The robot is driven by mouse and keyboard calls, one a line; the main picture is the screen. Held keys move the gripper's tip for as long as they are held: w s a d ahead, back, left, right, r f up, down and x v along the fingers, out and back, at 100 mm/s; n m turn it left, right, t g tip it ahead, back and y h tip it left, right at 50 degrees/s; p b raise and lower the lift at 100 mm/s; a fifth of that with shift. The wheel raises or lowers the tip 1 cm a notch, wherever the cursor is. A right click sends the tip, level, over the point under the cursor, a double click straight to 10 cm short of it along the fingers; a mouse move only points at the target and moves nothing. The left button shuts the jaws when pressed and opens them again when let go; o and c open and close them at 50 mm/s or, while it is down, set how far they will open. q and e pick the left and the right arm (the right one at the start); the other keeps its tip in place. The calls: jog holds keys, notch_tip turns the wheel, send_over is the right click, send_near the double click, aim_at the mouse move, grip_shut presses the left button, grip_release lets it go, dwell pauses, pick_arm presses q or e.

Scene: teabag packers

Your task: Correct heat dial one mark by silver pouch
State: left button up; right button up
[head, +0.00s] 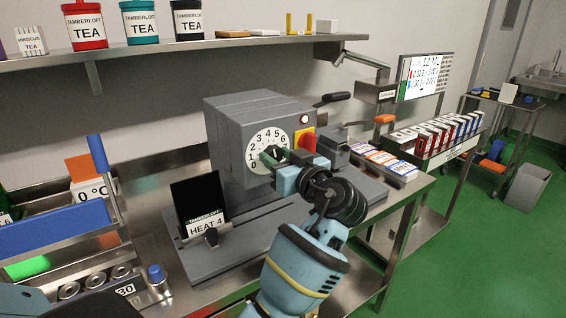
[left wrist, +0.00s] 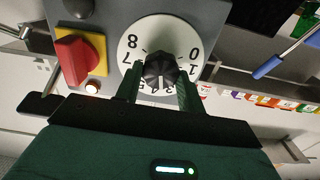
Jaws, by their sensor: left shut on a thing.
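The heat dial (head: 254,137) is a white numbered disc on the front of a grey machine (head: 232,112). In the left wrist view the dial (left wrist: 126,45) has a black knob (left wrist: 160,69) at its centre. My left gripper (head: 281,158) is shut on this knob, one green finger on each side; it also shows in the left wrist view (left wrist: 160,86). A pale line on the knob points toward the 4 and 5 side, but the exact mark is unclear. A black pouch (head: 194,195) with a "HEAT 4" label stands left of the machine. No clearly silver pouch shows.
A red switch (head: 306,141) on a yellow plate and a lit lamp (head: 304,119) are close right of the dial. A blue-handled bin or rack (head: 55,228) stands at the left. A shelf (head: 150,52) with tea tins hangs above.

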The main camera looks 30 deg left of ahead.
pick_arm(q)
jog(key=shift+f+n+b, duration=0.15)
jog(key=shift+n+b, duration=1.05)
jog(key=shift+n, duration=0.2)
pick_arm(e)
jog(key=f, duration=0.2)
jog(key=s+f, duration=0.1)
jog(key=shift+s+a+f, duration=0.2)
jog(key=shift+f, duration=0.15)
pick_arm(q)
jog(key=shift+r+n, duration=0.2)
jog(key=shift+n, duration=0.1)
pick_arm(e)
jog(key=shift+s, duration=0.1)
pick_arm(q)
jog(key=o, duration=1)
jog(key=shift+c, duration=0.2)
pick_arm(e)
jog(key=shift+g, duration=0.3)
pick_arm(q)
jog(key=shift+s+d, duration=0.1)
jog(key=b+v, duration=0.2)
jog(key=v, duration=0.5)
jog(key=shift+s+d, duration=0.15)
jog(key=shift+d, duration=0.15)
pick_arm(e)
jog(key=shift+s+f, duration=0.35)
jog(key=shift+f, duration=0.4)
